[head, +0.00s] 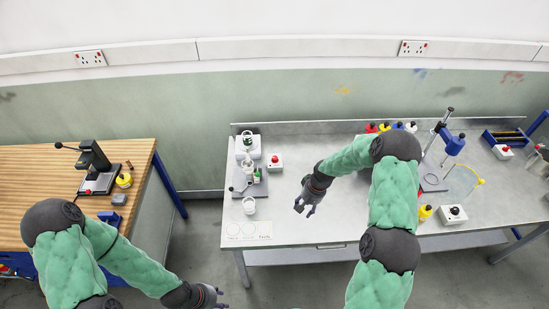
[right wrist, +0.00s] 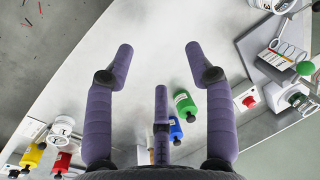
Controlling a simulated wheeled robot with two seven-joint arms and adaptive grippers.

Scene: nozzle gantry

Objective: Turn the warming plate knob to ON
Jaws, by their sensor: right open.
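A white box with a black knob (head: 454,213) sits near the front edge of the steel bench, right of my right arm. I cannot tell for sure that it is the warming plate knob, and its setting is too small to read. My right gripper (head: 306,207) is over the left part of the bench, away from this box. In the right wrist view its fingers (right wrist: 159,52) are spread and empty. My left gripper (head: 222,297) is low in front of the gap between the benches, at the bottom edge, fingers apart and empty.
A white dispensing stand (head: 246,148) and a red-button box (head: 275,162) stand on the bench's left part. A blue-headed stand (head: 453,143) is behind the knob box. A yellow bottle (head: 425,213) is close to its left. The wooden bench (head: 35,165) is at left.

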